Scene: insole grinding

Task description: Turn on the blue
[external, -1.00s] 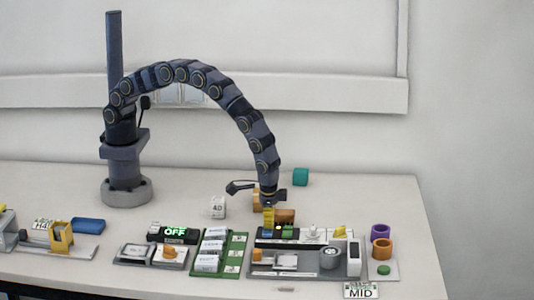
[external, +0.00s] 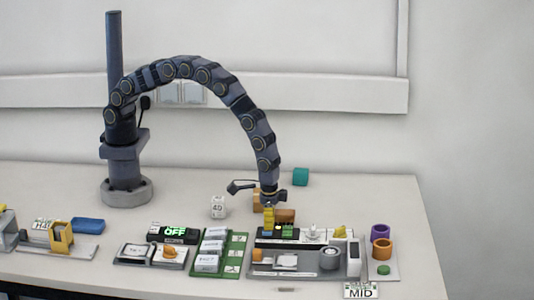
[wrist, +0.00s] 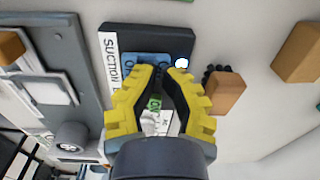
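In the wrist view a dark panel (wrist: 147,31) carries a label strip reading "SUCTION". A blue button (wrist: 131,60) on it lies just beyond my fingertips and is partly covered by them. A bright white round light (wrist: 182,63) shows to its right. A green patch (wrist: 154,103) shows between the fingers. My yellow gripper (wrist: 160,72) is partly open and empty, its tips a small gap apart, over the panel. In the external view my gripper (external: 268,219) points down over the left part of the panel (external: 262,239); contact cannot be told.
Orange-brown blocks (external: 285,215) stand close behind the panel. A grey tray (external: 290,272) with small parts lies in front. A green board (external: 236,255) with white cards and an "OFF" display (external: 175,233) lie to the left. Orange and purple rings (external: 381,248) stand right.

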